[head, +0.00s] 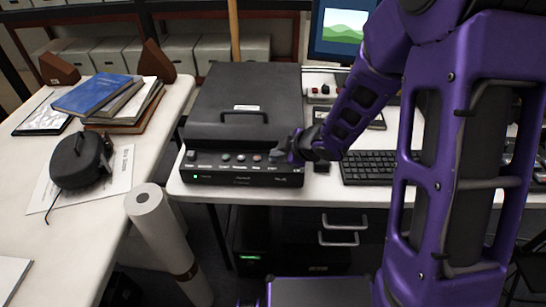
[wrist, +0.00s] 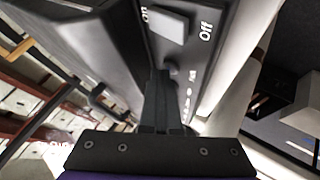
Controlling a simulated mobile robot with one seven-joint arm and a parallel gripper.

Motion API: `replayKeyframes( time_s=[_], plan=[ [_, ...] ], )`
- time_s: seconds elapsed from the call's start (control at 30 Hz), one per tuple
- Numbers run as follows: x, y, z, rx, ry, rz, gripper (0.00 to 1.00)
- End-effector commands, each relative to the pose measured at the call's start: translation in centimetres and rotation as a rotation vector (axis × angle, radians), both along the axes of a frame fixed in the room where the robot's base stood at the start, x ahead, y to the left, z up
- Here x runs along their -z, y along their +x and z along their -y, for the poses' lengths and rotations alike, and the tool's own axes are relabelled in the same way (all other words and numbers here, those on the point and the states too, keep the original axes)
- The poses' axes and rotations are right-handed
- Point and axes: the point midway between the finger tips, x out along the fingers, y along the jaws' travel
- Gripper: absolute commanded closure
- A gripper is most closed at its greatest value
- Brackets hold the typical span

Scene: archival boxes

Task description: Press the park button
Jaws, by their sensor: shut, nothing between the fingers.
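A black flatbed-style machine (head: 240,105) with a closed lid stands on the white desk. Its front panel (head: 235,168) has a row of small round buttons, including one grey button (head: 241,158) and a reddish one (head: 257,158). Their labels are too small to read surely, so I cannot tell which is park. My gripper (head: 285,148) is at the panel's right end. In the wrist view its shut, empty fingers (wrist: 163,75) point at the panel, just below a light rocker switch (wrist: 168,25) marked Off. They hide part of the button row; contact is unclear.
A keyboard (head: 370,167) lies right of the machine, with a monitor (head: 342,28) behind. On the left table are stacked books (head: 95,95) and a black round case (head: 78,160). A paper roll (head: 160,235) stands between the tables.

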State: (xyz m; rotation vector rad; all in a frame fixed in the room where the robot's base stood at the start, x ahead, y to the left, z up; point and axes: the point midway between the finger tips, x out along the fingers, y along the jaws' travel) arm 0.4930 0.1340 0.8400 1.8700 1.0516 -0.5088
Motion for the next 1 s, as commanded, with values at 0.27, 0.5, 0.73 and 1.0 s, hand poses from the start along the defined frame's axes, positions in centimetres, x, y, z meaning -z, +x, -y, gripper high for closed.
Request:
replayKeyframes(
  time_s=[0.27, 0.5, 0.73, 1.0],
  plan=[
    [0.1, -0.1, 0.0, 0.001, -0.001, -0.003, 1.0],
    [-1.0, -0.1, 0.1, 0.001, -0.001, -0.003, 1.0],
    [-1.8, 0.0, 0.0, 0.001, 0.0, -0.002, 1.0],
    [-1.8, 0.0, 0.0, 0.001, 0.0, -0.002, 1.0]
  ],
)
